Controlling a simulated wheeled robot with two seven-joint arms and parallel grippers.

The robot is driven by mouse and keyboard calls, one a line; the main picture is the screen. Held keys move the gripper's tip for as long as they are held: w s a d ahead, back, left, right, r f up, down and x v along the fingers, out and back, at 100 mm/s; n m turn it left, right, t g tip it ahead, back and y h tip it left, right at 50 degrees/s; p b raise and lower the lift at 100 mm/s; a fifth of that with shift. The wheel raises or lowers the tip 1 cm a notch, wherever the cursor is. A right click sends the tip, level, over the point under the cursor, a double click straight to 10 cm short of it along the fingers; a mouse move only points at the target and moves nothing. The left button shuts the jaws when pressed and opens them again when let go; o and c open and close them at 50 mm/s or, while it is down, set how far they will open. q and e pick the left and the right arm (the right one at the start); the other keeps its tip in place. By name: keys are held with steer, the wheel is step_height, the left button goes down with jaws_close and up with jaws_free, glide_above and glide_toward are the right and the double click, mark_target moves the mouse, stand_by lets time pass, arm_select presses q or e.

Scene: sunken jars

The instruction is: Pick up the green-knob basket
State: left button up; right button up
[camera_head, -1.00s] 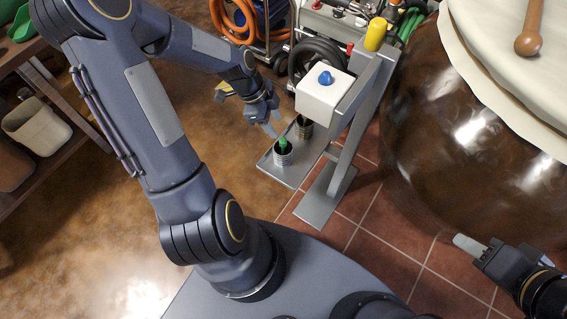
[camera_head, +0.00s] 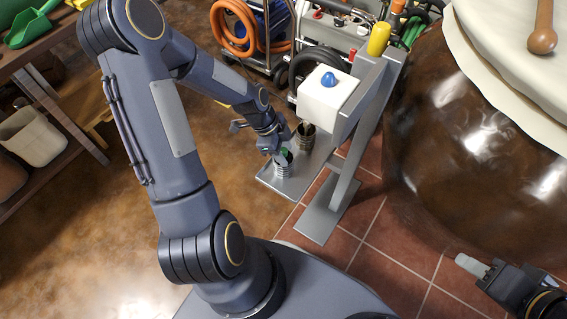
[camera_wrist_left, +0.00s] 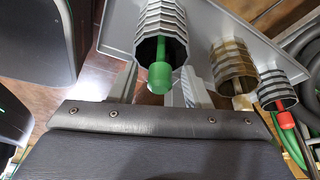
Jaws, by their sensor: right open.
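The green-knob basket (camera_head: 283,171) is a small ribbed grey cylinder with a green knob, standing on the grey shelf of a metal stand. In the left wrist view the basket (camera_wrist_left: 160,22) is at the top centre, its green knob (camera_wrist_left: 160,78) pointing towards the camera. My left gripper (camera_head: 278,152) is at the knob in the head view and partly hides it. In the left wrist view its two pale fingers (camera_wrist_left: 158,88) are apart, one on each side of the knob; contact cannot be told. My right gripper (camera_head: 472,266) is open and empty at the lower right.
A brass-coloured basket (camera_wrist_left: 232,66) and a dark grey basket with a red knob (camera_wrist_left: 275,88) stand beside it. The stand carries a white box with a blue knob (camera_head: 329,95) and a yellow cylinder (camera_head: 378,39). A large brown glossy vessel (camera_head: 465,150) fills the right.

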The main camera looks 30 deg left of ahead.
arm_select(q)
jaws_close()
